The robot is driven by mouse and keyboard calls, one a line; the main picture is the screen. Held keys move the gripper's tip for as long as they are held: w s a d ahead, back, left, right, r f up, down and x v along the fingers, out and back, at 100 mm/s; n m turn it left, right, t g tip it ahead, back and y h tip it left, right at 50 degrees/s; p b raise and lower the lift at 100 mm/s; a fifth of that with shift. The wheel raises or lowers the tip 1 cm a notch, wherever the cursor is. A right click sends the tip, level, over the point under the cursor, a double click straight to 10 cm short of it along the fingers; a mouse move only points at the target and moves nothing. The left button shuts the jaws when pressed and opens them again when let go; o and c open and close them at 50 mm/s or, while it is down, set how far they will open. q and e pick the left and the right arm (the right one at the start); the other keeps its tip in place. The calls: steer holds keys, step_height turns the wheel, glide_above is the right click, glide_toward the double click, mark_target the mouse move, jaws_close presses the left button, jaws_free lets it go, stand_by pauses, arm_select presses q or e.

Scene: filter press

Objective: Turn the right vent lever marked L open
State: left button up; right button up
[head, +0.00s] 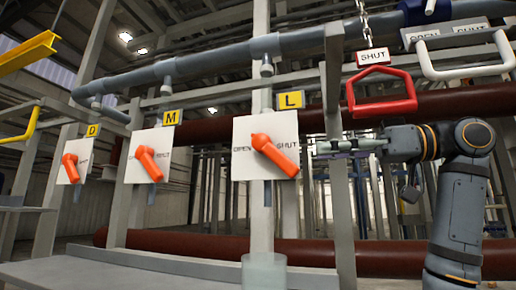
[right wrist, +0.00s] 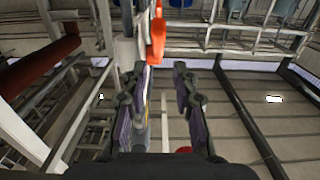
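The vent lever marked L (head: 276,157) is orange on a white plate (head: 244,135) lettered OPEN at left and SHUT at right. Its handle slants down to the right, toward SHUT. A yellow L tag (head: 291,100) sits above the plate. My right gripper (head: 320,148) is just right of the plate, pointing left toward the lever. In the right wrist view, my right gripper (right wrist: 158,74) is open and empty, with the orange lever (right wrist: 157,35) ahead of the gap between its fingers. They look apart, but the exact distance is unclear. My left gripper is not in view.
Similar orange levers marked M (head: 149,164) and D (head: 71,168) stand to the left. A red handle (head: 382,92) with a SHUT tag (head: 373,57) hangs above my right gripper. A white handle (head: 468,70) is at upper right. A grey post (head: 338,210) stands behind my gripper.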

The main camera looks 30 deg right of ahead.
mark_target(281, 155)
steer(key=p+x, duration=0.2)
steer(key=x, duration=0.8)
steer(key=shift+d+p, duration=0.2)
steer(key=shift+p, duration=0.15)
steer(key=shift+s+d, duration=0.1)
jaws_close()
